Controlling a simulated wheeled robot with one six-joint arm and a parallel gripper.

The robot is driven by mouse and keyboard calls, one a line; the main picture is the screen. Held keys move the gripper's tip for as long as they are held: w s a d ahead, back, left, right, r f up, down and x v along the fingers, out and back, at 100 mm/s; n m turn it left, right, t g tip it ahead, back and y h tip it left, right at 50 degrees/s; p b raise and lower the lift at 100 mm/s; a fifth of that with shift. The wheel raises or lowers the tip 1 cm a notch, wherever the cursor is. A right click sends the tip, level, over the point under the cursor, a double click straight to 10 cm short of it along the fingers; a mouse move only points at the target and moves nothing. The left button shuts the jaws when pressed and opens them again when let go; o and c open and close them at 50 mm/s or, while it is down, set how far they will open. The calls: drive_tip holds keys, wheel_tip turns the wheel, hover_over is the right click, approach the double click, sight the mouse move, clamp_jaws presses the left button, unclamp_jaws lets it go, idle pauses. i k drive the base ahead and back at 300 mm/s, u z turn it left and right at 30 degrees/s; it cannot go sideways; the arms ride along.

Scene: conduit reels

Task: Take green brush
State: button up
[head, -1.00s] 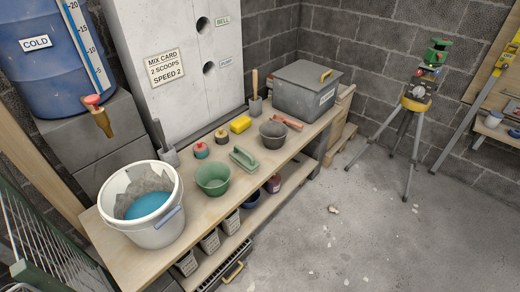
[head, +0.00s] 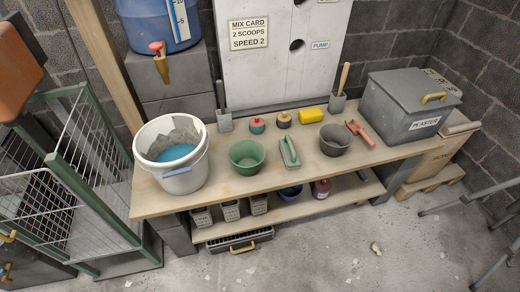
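A green brush-like tool with a raised handle and a pale edge (head: 289,152) lies on the wooden bench top (head: 225,190). It sits between the green bucket (head: 247,156) on its left and the dark grey bucket (head: 334,140) on its right, apart from both. Nothing covers it. My gripper is not in view.
A white bucket with blue liquid (head: 172,155) stands at the bench's left end. A yellow sponge (head: 314,115), two small round items and a red-handled scoop (head: 360,132) lie near. A grey plaster box (head: 410,105) stands right.

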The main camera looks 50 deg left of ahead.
sight(291, 161)
drive_tip(key=u, duration=0.95)
drive_tip(key=i, duration=0.85)
drive_tip(key=u, duration=0.8)
